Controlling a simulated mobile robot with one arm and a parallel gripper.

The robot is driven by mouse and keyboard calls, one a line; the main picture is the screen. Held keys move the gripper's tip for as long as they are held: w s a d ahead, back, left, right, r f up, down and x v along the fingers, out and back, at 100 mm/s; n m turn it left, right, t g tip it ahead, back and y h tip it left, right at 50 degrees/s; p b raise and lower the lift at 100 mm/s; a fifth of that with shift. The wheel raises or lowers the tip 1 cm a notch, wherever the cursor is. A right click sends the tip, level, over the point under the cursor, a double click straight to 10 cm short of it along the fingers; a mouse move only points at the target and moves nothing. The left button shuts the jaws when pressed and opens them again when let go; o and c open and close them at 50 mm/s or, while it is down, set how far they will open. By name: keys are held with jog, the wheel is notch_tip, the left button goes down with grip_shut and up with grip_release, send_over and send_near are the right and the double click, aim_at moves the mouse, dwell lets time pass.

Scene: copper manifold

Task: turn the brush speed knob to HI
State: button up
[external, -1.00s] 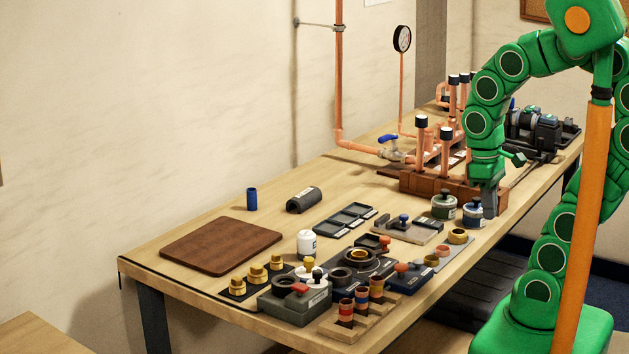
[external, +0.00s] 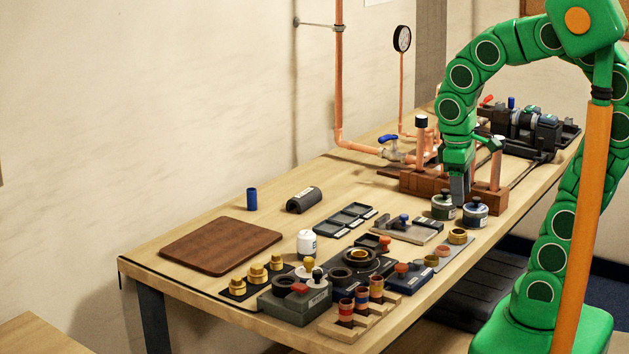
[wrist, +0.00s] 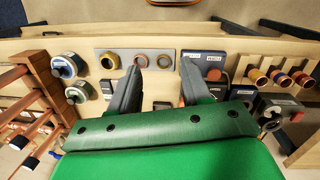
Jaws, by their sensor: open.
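Candidate knobs sit on small boxes: a blue box (external: 411,282) with an orange-red knob (external: 401,267), also in the wrist view (wrist: 203,58), and a grey box (external: 295,306) with a red knob (external: 299,288). The labels are too small to read, so I cannot tell which is the brush speed knob or its setting. My gripper is apart from these boxes.
The canisters (external: 475,212) and a copper pipe manifold (external: 496,165) on a wooden block stand near my gripper. Brass rings (external: 457,236) lie nearby. Banded cylinders (external: 361,297) stand at the front edge.

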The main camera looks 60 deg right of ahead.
jog(key=w+a+r+n+t+h, duration=0.1)
jog(key=w+a+r+n, duration=0.1)
jog(key=w, duration=0.7)
jog(key=n+h, duration=0.3)
jog(key=n, duration=1.3)
send_near(317, 271)
jog(key=shift+t, duration=0.4)
jog(key=shift+s+x, duration=0.15)
jog(key=shift+x, duration=1.95)
jog(key=shift+s+x, duration=0.15)
jog(key=shift+x, duration=1.95)
jog(key=shift+d, duration=0.1)
grip_shut()
jog(key=shift+y, duration=0.3)
